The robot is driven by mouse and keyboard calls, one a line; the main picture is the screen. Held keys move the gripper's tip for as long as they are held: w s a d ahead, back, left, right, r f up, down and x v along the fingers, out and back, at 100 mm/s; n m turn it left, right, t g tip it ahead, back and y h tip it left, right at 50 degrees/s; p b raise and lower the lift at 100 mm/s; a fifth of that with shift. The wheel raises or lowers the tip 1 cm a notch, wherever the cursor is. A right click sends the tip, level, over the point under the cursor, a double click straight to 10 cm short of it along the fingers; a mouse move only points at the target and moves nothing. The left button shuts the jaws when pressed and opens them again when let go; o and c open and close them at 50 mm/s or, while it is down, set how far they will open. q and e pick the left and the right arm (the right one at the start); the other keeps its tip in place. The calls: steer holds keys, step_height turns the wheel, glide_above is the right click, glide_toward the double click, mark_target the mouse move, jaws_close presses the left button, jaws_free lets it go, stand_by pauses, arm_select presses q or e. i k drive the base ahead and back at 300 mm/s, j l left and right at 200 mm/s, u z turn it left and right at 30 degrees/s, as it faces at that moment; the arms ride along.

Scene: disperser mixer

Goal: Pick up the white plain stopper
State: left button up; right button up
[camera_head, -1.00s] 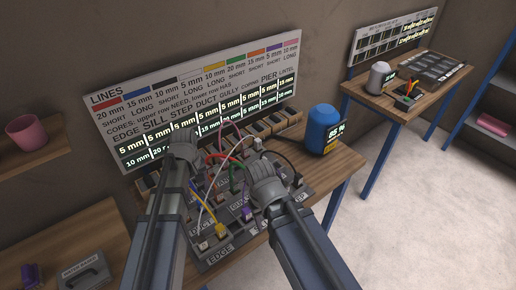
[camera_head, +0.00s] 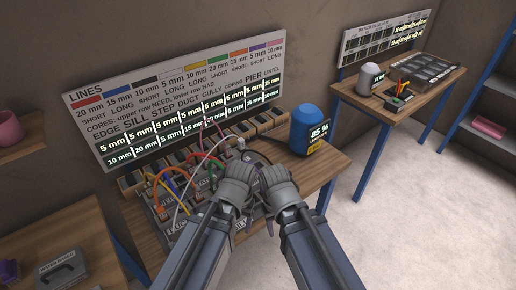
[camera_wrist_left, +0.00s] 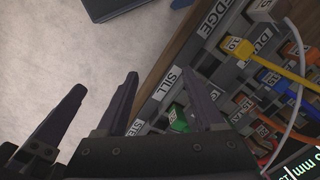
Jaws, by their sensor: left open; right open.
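My left gripper (camera_head: 236,178) is open over the front part of the cable board (camera_head: 170,248). In the left wrist view its dark fingers (camera_wrist_left: 160,85) are apart, with no object between them, close to the SILL label. My right gripper (camera_head: 274,178) is open, close beside the left one. A pale plug (camera_wrist_left: 264,9) sits by a white cable at the top right of the wrist view. I cannot tell a white plain stopper for certain; the grippers hide part of the board.
Orange, yellow and white cables cross the board's left side. A blue container (camera_head: 309,128) stands at the table's right. The LINES sign (camera_head: 180,95) is behind. A second table (camera_head: 440,75) stands at the far right. The floor between is clear.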

mark_target(241, 143)
steer(key=i+l+z, duration=0.25)
steer(key=i+l, duration=0.2)
steer(key=l, duration=0.15)
steer(key=i+z, duration=0.15)
steer(key=i, duration=0.25)
